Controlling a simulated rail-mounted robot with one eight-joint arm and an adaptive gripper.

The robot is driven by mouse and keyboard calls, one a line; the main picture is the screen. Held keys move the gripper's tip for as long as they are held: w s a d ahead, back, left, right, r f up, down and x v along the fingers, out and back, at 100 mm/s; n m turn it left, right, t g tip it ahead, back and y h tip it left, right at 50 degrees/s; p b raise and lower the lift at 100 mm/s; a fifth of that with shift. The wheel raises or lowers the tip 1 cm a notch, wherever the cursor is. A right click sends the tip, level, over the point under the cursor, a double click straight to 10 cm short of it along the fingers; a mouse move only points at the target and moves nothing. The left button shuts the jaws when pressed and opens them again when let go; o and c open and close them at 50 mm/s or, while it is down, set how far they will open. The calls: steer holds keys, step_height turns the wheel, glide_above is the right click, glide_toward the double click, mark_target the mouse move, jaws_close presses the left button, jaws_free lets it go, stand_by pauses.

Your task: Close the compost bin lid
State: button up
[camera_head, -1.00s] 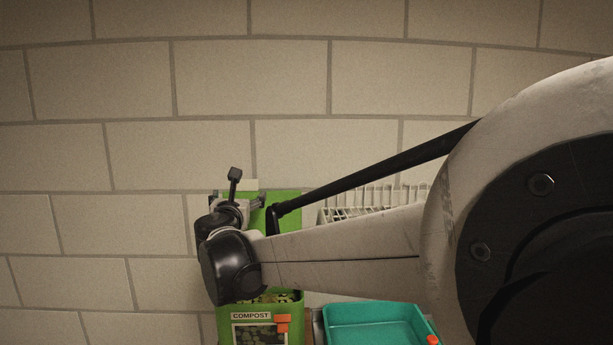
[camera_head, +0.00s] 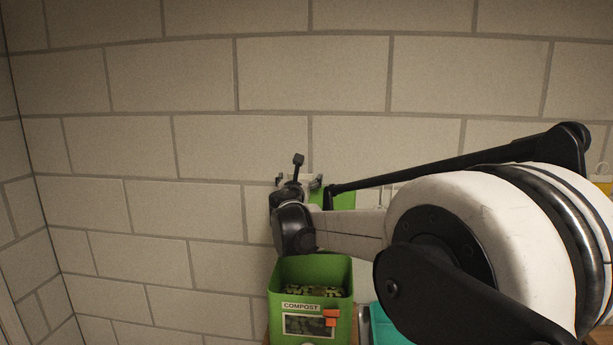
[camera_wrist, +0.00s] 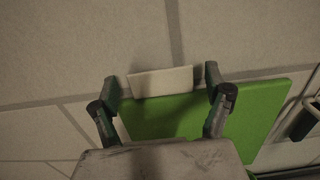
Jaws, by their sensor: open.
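The green compost bin (camera_head: 276,315) stands open in the head view, with a COMPOST label on its front and dark bits inside. Its green lid (camera_head: 345,200) stands raised behind the bin, partly hidden by my arm. The lid (camera_wrist: 265,112) also shows in the wrist view, with a pale tab (camera_wrist: 160,82) at its upper edge. My gripper (camera_head: 298,182) is at the lid's upper left in the head view. In the wrist view my gripper (camera_wrist: 162,78) is open, one finger on each side of the tab. I cannot tell whether they touch it.
A teal tray (camera_head: 385,328) sits right of the bin, mostly hidden by my arm. An orange clip (camera_head: 331,317) is on the bin's front. A block wall (camera_head: 150,150) rises close behind. A pale rack part with a dark piece (camera_wrist: 303,122) is right of the lid in the wrist view.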

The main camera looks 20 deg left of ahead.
steer(key=shift+w+a, duration=0.15)
steer(key=shift+w, duration=0.55)
steer(key=c, duration=1.7)
steer(key=shift+s, duration=0.15)
